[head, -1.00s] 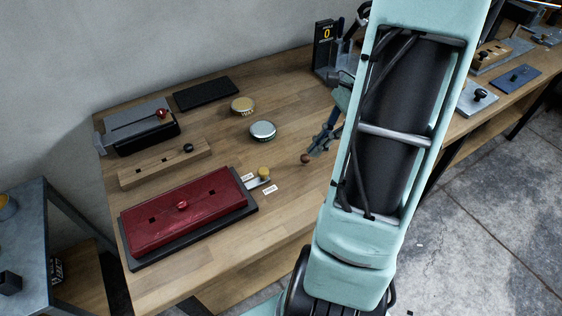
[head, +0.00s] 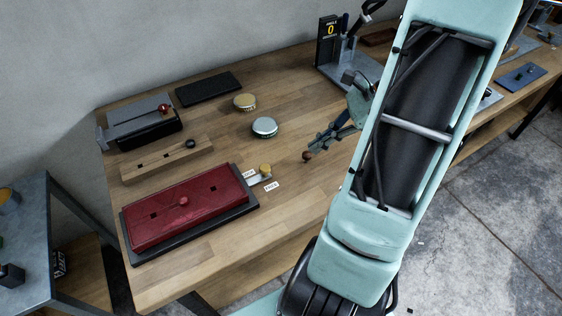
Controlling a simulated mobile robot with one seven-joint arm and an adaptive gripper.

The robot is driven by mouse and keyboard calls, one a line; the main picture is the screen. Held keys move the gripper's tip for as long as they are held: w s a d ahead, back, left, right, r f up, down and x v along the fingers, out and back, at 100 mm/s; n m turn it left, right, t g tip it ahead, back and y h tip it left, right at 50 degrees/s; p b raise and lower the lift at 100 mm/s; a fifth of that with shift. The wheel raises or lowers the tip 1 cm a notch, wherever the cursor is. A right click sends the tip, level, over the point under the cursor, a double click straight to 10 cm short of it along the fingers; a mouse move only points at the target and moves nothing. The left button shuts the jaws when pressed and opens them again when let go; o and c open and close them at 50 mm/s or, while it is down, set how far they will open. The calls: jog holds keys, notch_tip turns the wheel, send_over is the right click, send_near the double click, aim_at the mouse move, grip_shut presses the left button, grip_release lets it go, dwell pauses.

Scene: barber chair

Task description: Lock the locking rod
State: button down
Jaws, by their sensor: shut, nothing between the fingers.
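A dark red block (head: 190,208) lies on a black base at the near left of the wooden table. It has square holes and a small red knob on top. From its right end a pale metal strip (head: 259,180) sticks out with a brass-coloured knob (head: 265,169) on it. I cannot tell for sure which part is the locking rod. My gripper (head: 312,149) is shut and empty above the table, right of the brass knob and apart from it.
Two small labels lie beside the strip, the lower one (head: 271,186) nearer the front edge. Behind are a wooden bar (head: 165,160), a grey-black device (head: 140,125), two round lids (head: 264,127) and a black pad (head: 208,88). A metal stand (head: 335,60) is at the back right.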

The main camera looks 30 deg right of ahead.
aim_at(255, 177)
jog(key=x, duration=0.7)
jog(key=shift+a+f, duration=0.2)
jog(key=a, duration=0.1)
jog(key=w+a, duration=0.1)
jog(key=a, duration=0.1)
jog(key=shift+w+f, duration=0.25)
jog(key=shift+f, duration=0.05)
jog(key=shift+w+a+f, duration=0.1)
jog(key=shift+w+a, duration=0.1)
jog(key=shift+a, duration=0.2)
jog(key=a, duration=0.4)
jog(key=shift+a, duration=0.1)
jog(key=shift+s, duration=0.1)
